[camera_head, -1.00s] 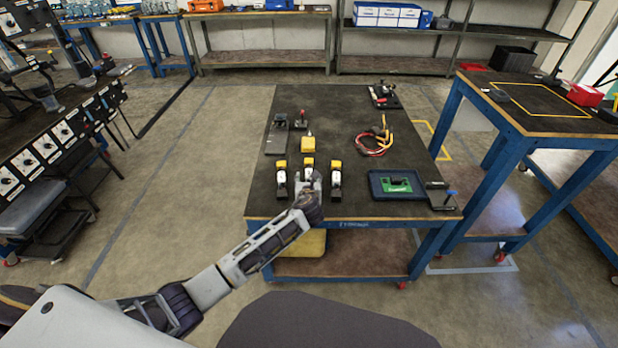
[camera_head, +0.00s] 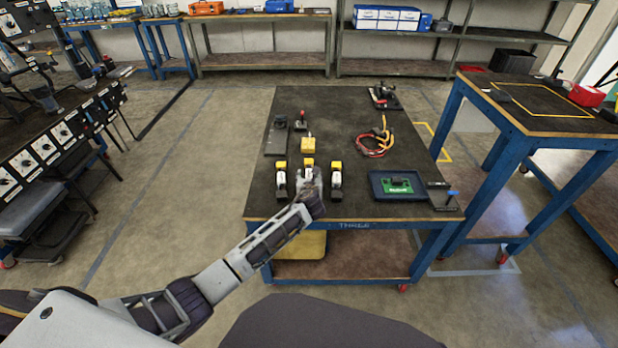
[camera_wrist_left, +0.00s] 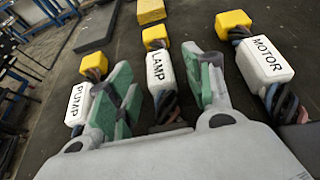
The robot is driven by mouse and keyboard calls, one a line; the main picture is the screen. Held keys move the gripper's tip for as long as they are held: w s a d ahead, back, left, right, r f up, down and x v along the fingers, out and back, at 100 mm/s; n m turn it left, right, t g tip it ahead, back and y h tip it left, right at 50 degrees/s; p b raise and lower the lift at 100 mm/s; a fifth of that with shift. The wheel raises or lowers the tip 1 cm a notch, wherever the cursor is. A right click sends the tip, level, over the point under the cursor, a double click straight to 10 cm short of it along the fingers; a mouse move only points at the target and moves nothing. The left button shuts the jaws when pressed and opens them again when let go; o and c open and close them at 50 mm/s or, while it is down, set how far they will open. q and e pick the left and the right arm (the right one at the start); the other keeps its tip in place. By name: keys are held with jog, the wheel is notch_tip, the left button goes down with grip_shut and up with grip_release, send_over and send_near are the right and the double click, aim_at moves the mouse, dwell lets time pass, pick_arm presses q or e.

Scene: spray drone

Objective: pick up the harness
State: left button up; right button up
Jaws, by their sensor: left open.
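Three short cable harnesses with yellow plugs and white labels lie in a row on the dark-topped table (camera_head: 345,120). In the left wrist view the labels read PUMP (camera_wrist_left: 78,104), LAMP (camera_wrist_left: 160,70) and MOTOR (camera_wrist_left: 264,58). My left gripper (camera_wrist_left: 163,90) is open, its green-padded fingers on either side of the LAMP harness, with nothing held. Whether the pads touch it I cannot tell. In the head view the left gripper (camera_head: 309,182) covers the near end of the middle harness. My right gripper is not in view.
A yellow block (camera_head: 308,145) sits behind the row. A red and yellow cable loop (camera_head: 372,144) lies to its right. A blue tray (camera_head: 377,194) with a green board stands near the front right. A blue-framed table (camera_head: 540,105) stands to the right.

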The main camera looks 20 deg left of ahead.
pick_arm(q)
grip_shut()
dwell(0.3)
jog(key=shift+r, duration=0.2)
jog(key=shift+r, duration=0.3)
notch_tip(320, 180, up, 6)
jog(key=p, duration=0.2)
jog(key=shift+r+p, duration=0.25)
jog(key=shift+p, duration=0.05)
jog(key=shift+r+p, duration=0.35)
jog(key=shift+r, duration=0.95)
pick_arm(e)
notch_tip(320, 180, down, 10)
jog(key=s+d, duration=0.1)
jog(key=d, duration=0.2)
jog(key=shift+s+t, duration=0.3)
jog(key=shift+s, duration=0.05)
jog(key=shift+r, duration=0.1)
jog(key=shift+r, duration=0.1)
